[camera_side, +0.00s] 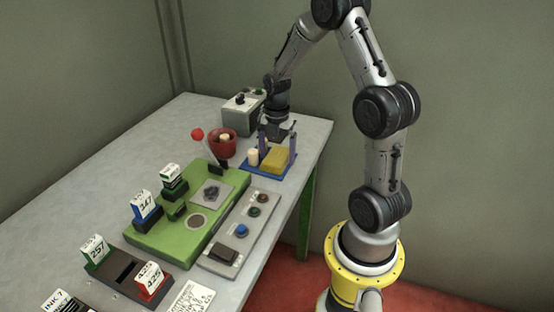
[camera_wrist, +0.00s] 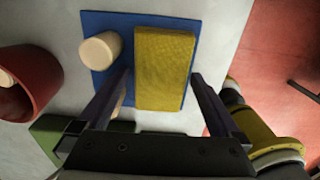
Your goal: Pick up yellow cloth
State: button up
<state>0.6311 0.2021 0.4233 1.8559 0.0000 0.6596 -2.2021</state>
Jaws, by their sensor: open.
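The yellow cloth (camera_side: 275,160) is a thick folded block lying on a blue mat (camera_side: 254,170) near the table's right edge. In the wrist view the cloth (camera_wrist: 164,68) lies lengthwise on the blue mat (camera_wrist: 98,22). My gripper (camera_side: 278,142) is open above the cloth in the side view. In the wrist view my gripper (camera_wrist: 160,85) has one finger on each side of the cloth's near part, with gaps showing. I cannot tell how far the fingertips are above the mat. Nothing is held.
A pale cork stopper (camera_wrist: 101,50) stands on the mat left of the cloth. A red pot (camera_side: 222,143) with a cork is further left. A grey box (camera_side: 243,113) stands behind. A green board (camera_side: 160,236) and a grey button panel (camera_side: 238,240) lie in front.

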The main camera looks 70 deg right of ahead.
aim_at(277, 155)
jog(key=c, duration=1.1)
jog(key=shift+r, duration=0.45)
notch_tip(277, 155, up, 2)
jog(key=shift+r, duration=0.1)
jog(key=s+r, duration=0.1)
jog(key=s+a+r, duration=0.1)
jog(key=r, duration=0.1)
jog(key=s+a+r, duration=0.1)
jog(key=r, duration=0.1)
jog(key=shift+s+a, duration=0.15)
jog(key=shift+a, duration=0.05)
jog(key=s+a+r, duration=0.1)
jog(key=s+a, duration=0.1)
jog(key=s+a+r, duration=0.2)
jog(key=s, duration=0.1)
jog(key=s+a+r, duration=0.2)
jog(key=s, duration=0.1)
